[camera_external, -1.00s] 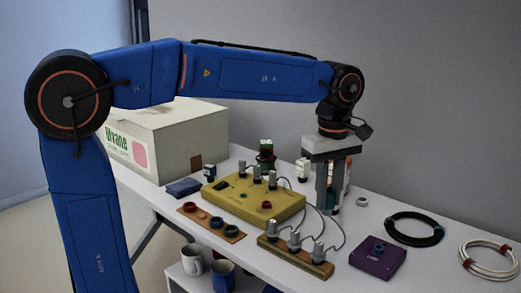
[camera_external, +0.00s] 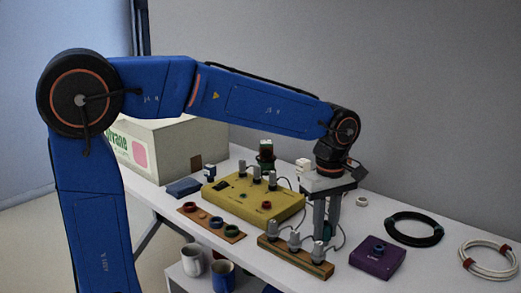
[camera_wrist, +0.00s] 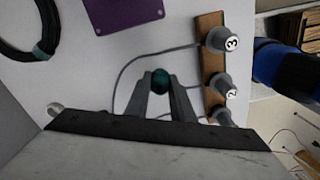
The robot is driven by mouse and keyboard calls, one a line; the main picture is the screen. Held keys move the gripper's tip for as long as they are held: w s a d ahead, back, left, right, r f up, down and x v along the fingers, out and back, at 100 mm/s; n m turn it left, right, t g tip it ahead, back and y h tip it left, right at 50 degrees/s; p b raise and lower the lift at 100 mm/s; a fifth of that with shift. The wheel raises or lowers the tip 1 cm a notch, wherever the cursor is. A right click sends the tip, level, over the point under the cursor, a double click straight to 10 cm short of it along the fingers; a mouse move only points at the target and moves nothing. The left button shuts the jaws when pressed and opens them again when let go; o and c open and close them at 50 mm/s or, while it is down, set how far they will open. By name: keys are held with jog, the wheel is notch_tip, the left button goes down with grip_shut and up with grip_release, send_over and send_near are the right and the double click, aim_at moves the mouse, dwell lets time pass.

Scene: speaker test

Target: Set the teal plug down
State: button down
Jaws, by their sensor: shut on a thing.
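My gripper (camera_wrist: 160,92) is shut on the teal plug (camera_wrist: 160,79), whose rounded end shows between the fingertips in the wrist view. In the outside view my gripper (camera_external: 325,232) points down over the table, just behind the right end of the wooden strip with numbered grey plugs (camera_external: 295,243). Only a small bit of teal shows between the fingers there. I cannot tell whether the plug touches the table. The yellow box (camera_external: 235,209) with several grey plugs on top stands to the left.
Grey cables run beside the fingers. A purple box (camera_external: 378,262) is to the right, with a black cable coil (camera_external: 414,242) and a white coil (camera_external: 461,261) beyond. A board with coloured rings (camera_external: 226,235) lies at the left. Bare white table shows between gripper and purple box.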

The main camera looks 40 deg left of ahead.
aim_at(325, 225)
jog(key=shift+f, duration=0.1)
jog(key=c, duration=1.5)
grip_release()
jog(key=shift+c, duration=0.2)
notch_tip(325, 225, up, 12)
jog(key=s+a+f+m+t, duration=0.2)
jog(key=s+a+f+m, duration=0.4)
jog(key=s, duration=0.5)
jog(key=s+a+f+m+t, duration=0.2)
jog(key=s+a+f+m, duration=0.5)
jog(key=s+a+f, duration=0.2)
jog(key=shift+s+a+f+t, duration=0.15)
jog(key=shift+s+a+t, duration=0.25)
jog(key=shift+s+a, duration=0.85)
jog(key=shift+s+d, duration=0.25)
